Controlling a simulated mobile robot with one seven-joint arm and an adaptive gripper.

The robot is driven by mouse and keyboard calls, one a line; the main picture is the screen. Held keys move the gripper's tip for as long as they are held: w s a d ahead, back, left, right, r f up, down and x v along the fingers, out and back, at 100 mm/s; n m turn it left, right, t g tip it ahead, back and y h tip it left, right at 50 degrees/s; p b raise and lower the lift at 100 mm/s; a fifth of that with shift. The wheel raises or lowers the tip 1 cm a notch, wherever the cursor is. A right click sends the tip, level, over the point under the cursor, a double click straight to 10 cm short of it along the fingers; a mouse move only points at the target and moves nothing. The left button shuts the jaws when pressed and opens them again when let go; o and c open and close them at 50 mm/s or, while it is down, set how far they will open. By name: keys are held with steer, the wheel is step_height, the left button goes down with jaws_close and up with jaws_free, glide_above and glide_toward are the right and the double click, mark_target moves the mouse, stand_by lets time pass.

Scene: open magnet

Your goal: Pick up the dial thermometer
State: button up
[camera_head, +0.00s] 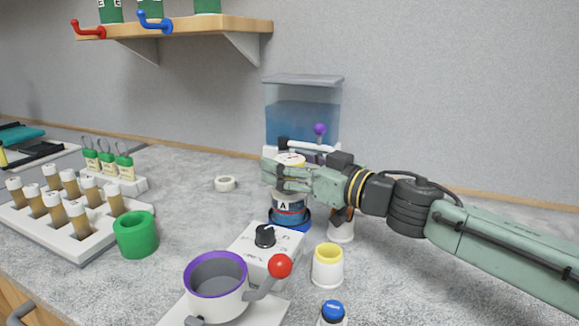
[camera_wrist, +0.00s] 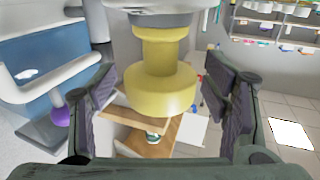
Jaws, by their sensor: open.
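My gripper (camera_head: 283,174) is open above the counter, level with the top of a blue jar marked A (camera_head: 288,208). A white and yellow round top (camera_head: 290,159) shows beside its fingers, partly hidden by them. In the wrist view, a yellow stepped piece (camera_wrist: 160,88) stands between the open fingers, with visible gaps on both sides. No dial face shows clearly, so I cannot tell whether this piece is the dial thermometer.
A blue water tank (camera_head: 303,112) with a purple-knobbed tap (camera_head: 320,129) stands close behind my gripper. In front are a white knob box (camera_head: 266,250), a purple-rimmed pot (camera_head: 216,280) and a yellow-rimmed cup (camera_head: 328,265). A vial rack (camera_head: 75,240) and green cup (camera_head: 136,234) stand left.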

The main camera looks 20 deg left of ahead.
steer(key=shift+c, duration=0.5)
steer(key=c, duration=1.4)
steer(key=shift+o, duration=0.2)
steer(key=shift+r, duration=0.1)
